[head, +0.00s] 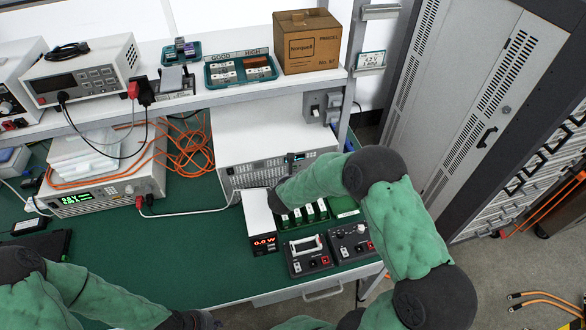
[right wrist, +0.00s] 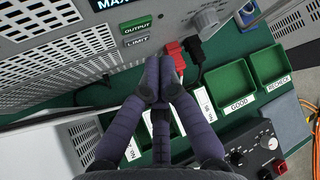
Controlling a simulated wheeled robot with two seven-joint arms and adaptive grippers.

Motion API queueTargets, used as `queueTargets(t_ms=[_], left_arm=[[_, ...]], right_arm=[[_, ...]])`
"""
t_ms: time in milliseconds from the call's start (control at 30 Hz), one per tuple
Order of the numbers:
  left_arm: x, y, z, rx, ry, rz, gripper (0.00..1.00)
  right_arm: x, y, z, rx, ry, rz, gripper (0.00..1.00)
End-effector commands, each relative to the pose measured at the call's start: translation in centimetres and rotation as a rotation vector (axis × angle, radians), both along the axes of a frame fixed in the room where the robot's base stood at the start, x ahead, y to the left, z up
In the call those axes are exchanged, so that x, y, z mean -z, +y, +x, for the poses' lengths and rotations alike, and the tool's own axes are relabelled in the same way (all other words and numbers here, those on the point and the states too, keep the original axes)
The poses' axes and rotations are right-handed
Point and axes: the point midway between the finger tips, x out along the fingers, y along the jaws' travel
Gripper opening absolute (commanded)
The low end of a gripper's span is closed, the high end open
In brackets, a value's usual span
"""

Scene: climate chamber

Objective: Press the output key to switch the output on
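The large pale instrument (head: 265,125) stands under the shelf; its front panel (right wrist: 75,50) fills the upper left of the right wrist view. My left gripper (head: 195,320) shows only partly at the bottom edge.
Red (right wrist: 174,54) and black plugs sit beside the right fingertips. Green bins (right wrist: 234,87) stand to the right. A white meter (head: 258,220) with a red display and two dark control boxes (head: 308,256) stand nearby.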

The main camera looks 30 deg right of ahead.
Motion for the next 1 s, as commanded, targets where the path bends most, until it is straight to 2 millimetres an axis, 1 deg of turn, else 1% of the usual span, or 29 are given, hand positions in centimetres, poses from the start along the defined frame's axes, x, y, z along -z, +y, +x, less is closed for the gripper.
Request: queueTargets(t_ms=[100,300,1000], left_arm=[[0.4,0.0,0.0,0.000,0.000,0.000,0.00],[0.5,0.0,0.0,0.000,0.000,0.000,0.00],[0.5,0.0,0.0,0.000,0.000,0.000,0.00]], right_arm=[[0.2,-0.2,0.9,0.001,0.001,0.000,0.00],[0.1,-0.4,1.7,0.001,0.000,0.002,0.00],[0.1,-0.4,1.8,-0.001,0.000,0.001,0.00]])
